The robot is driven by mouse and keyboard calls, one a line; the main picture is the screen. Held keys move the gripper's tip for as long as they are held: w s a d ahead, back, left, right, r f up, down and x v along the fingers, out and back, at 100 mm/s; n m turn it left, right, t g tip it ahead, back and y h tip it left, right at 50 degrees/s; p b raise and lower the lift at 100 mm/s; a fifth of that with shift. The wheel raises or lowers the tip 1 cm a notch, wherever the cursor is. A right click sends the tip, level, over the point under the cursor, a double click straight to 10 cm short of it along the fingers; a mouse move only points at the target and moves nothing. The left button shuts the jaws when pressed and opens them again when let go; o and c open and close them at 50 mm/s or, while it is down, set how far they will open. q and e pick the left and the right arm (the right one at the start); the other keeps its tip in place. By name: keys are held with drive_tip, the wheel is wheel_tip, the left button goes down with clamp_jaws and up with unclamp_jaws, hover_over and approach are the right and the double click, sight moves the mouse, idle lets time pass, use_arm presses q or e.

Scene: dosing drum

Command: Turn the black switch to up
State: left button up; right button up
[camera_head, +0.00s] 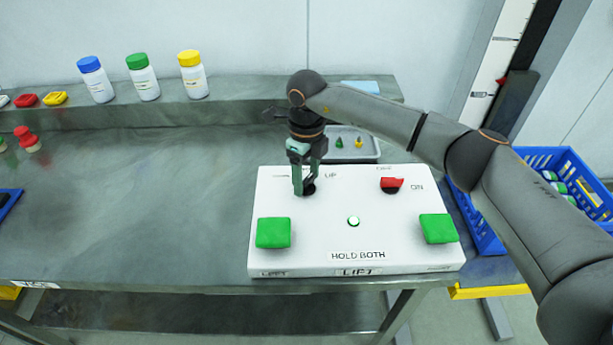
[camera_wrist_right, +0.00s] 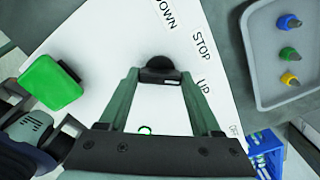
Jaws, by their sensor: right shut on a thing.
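The black switch (camera_head: 309,189) is a round dark knob at the back left of the white control panel (camera_head: 330,215). In the right wrist view its dark top (camera_wrist_right: 160,63) shows at the fingertips, beside the labels DOWN, STOP and UP (camera_wrist_right: 203,86). My right gripper (camera_head: 304,185) points down at the switch and is shut on it; the fingers (camera_wrist_right: 160,76) lie on either side of it. The fingers cover part of the knob, and I cannot tell which label it points to. My left gripper is not in view.
The panel also carries a red switch (camera_head: 391,183) by ON, two green buttons (camera_head: 273,233) (camera_head: 438,228) and a small green light (camera_head: 353,221). A blue crate (camera_head: 478,225) stands right. The table left is mostly clear.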

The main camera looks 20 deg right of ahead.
sight(307, 180)
drive_tip(key=shift+m, duration=0.8)
drive_tip(key=o, duration=1.4)
wheel_tip(307, 180, up, 13)
drive_tip(key=shift+f+b, duration=0.2)
drive_tip(key=shift+b, duration=0.55)
